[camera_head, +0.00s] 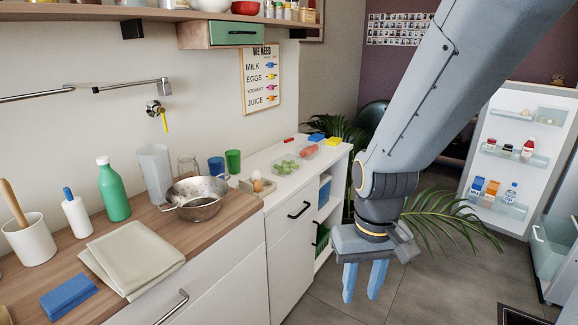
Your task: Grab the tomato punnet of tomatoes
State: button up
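A small clear punnet with red contents, which look like the tomatoes (309,151), sits toward the far end of the white countertop (262,160). The single fruits are too small to tell apart. A second clear punnet with green contents (286,167) stands just in front of it, to its left. My gripper (361,290) hangs over the floor, to the right of the white cabinet and nearer to me than the punnets. Its blue fingers point down, apart and empty. It touches nothing.
An egg in a holder (257,184), a metal colander (197,198) and blue and green cups (233,161) stand left of the punnets. Blue and yellow items (333,141) lie behind them. A plant (440,220) and an open fridge (520,150) are at right.

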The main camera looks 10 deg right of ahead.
aim_at(308, 150)
jog(key=z, duration=0.2)
jog(key=k, duration=0.25)
jog(key=z, duration=1)
jog(key=k, duration=1.1)
jog(key=z, duration=0.7)
jog(key=i, duration=1.15)
jog(key=u, duration=0.35)
jog(key=i, duration=1.8)
jog(key=u, duration=0.5)
jog(key=i, duration=1.7)
jog(key=u, duration=1.1)
jog(key=i, duration=1)
jog(key=u, duration=1.8)
jog(key=i, duration=0.7)
jog(key=u, duration=0.55)
